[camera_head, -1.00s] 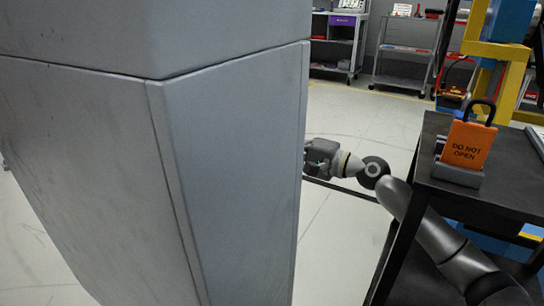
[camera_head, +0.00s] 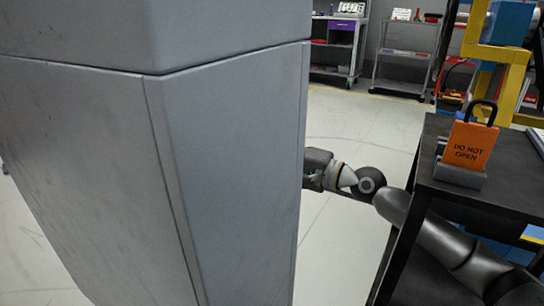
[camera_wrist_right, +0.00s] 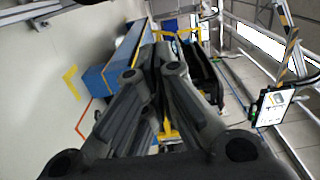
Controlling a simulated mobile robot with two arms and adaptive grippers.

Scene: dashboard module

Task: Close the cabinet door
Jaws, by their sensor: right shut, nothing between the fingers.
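The large grey cabinet (camera_head: 235,180) fills the left half of the head view. A long side panel (camera_head: 85,170) meets a narrower panel at a vertical seam; I cannot tell which panel is the door or how far it stands open. My right gripper (camera_head: 314,166) is just beyond the cabinet's right edge, which partly hides its fingers. I cannot tell whether it touches the cabinet. In the right wrist view its fingers (camera_wrist_right: 153,58) come together with nothing between them. My left gripper is out of view.
A black table (camera_head: 510,185) with an orange "DO NOT OPEN" padlock sign (camera_head: 471,145) stands right, close to my right arm. Shelving carts (camera_head: 402,65) stand at the back. Pale floor (camera_head: 355,125) is clear between. The wrist view shows a long blue beam (camera_wrist_right: 120,65).

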